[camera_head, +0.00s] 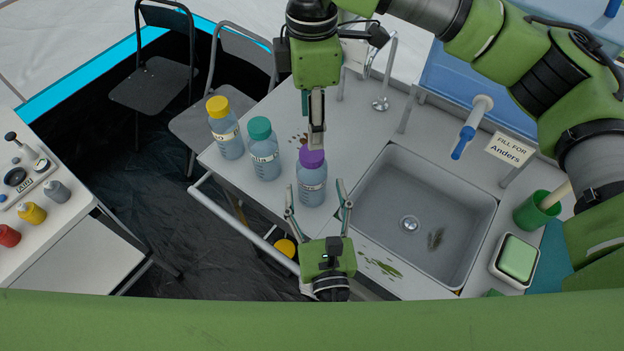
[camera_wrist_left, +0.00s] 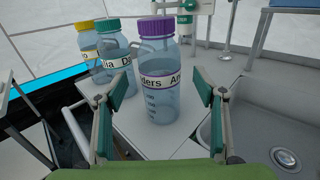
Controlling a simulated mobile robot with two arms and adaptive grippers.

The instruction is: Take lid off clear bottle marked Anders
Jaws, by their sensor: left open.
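The clear bottle marked Anders (camera_head: 312,188) has a purple lid (camera_head: 312,158) and stands upright on the counter; it also shows in the left wrist view (camera_wrist_left: 159,98), its label partly readable. The lid is on. My left gripper (camera_head: 318,190) is open and empty. Its fingertips are spread to either side of the bottle in the picture, with gaps visible on both sides. My right gripper (camera_head: 316,138) hangs from above, fingertips close to the lid in the head view. In the left wrist view it appears behind and right of the lid. Its fingers are seen edge-on.
A teal-lidded bottle (camera_head: 265,160) and a yellow-lidded bottle (camera_head: 226,138) stand left of the Anders bottle. A sink (camera_head: 460,205) lies to the right, with a tap (camera_head: 380,100) behind. A sign reading "Fill for Anders" (camera_head: 509,149) is at the right. Chairs stand beyond.

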